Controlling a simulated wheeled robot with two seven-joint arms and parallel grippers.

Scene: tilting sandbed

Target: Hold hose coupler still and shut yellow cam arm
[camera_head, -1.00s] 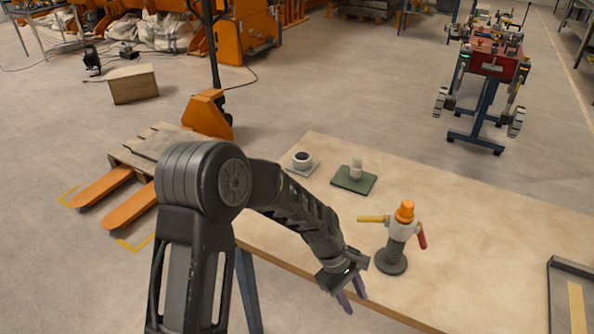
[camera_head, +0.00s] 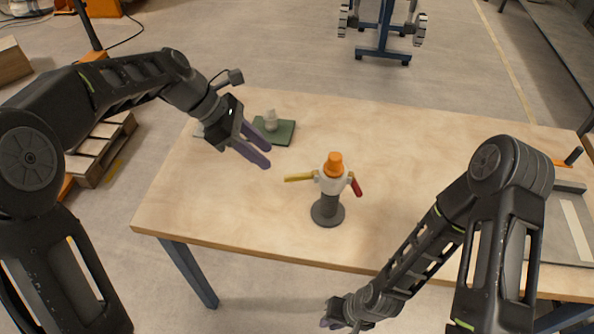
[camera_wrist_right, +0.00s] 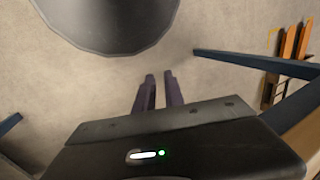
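My right gripper (camera_head: 326,324) is low, in front of the table's near edge. In the right wrist view (camera_wrist_right: 160,78) its fingers are narrowly apart with nothing between them.
The wooden table (camera_head: 230,215) has clear room around the coupler. A green plate (camera_head: 284,135) with a small pale fitting (camera_head: 270,119) lies behind my left gripper. A grey tray (camera_head: 560,245) is at the right end. A wooden pallet (camera_head: 100,150) stands on the floor at left.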

